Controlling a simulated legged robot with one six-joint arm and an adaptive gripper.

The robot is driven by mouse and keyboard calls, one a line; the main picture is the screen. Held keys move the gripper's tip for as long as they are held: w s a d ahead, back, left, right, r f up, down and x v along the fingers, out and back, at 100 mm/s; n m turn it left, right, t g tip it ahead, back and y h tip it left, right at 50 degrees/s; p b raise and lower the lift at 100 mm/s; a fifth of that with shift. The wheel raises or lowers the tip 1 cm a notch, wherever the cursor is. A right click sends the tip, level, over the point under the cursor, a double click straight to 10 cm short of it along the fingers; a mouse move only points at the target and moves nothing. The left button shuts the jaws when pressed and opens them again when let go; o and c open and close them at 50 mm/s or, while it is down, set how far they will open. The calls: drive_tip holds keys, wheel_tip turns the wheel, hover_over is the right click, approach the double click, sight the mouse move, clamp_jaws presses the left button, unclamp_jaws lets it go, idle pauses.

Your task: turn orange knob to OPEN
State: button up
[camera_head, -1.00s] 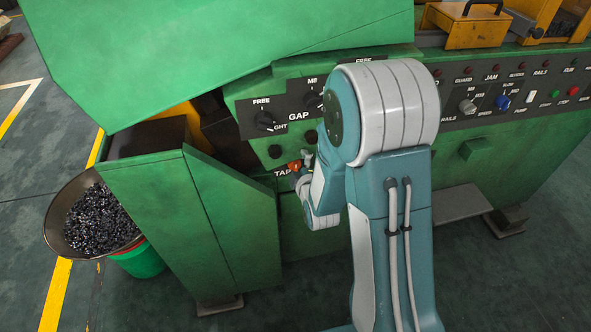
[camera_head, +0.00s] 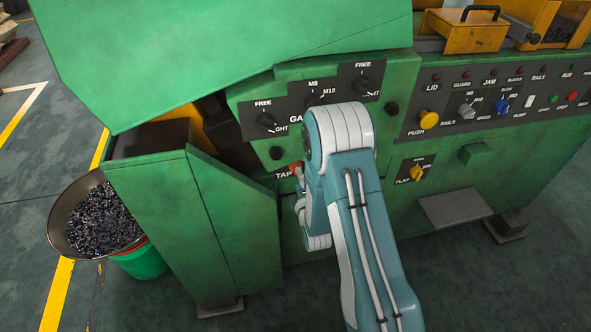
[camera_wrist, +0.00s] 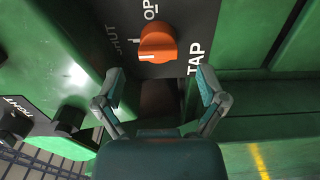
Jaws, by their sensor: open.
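The orange knob (camera_wrist: 157,42) is on a dark plate lettered TAP, SHUT and OP, the last word cut off by the top edge of the wrist view. A short white mark shows on the knob's lower left edge. My gripper (camera_wrist: 160,82) is open and empty, its two fingertips apart below the knob in the wrist view, one to each side, not touching it. In the head view the orange knob (camera_head: 295,168) shows beside my arm, which hides most of the gripper.
A green guard panel (camera_head: 200,215) stands left of the knob. Black knobs (camera_head: 265,120) sit on the panel above. A bowl of dark parts (camera_head: 70,190) is at far left.

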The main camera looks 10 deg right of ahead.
drive_tip(key=w, duration=0.4)
drive_tip(key=shift+w, duration=0.1)
drive_tip(key=c, duration=1.2)
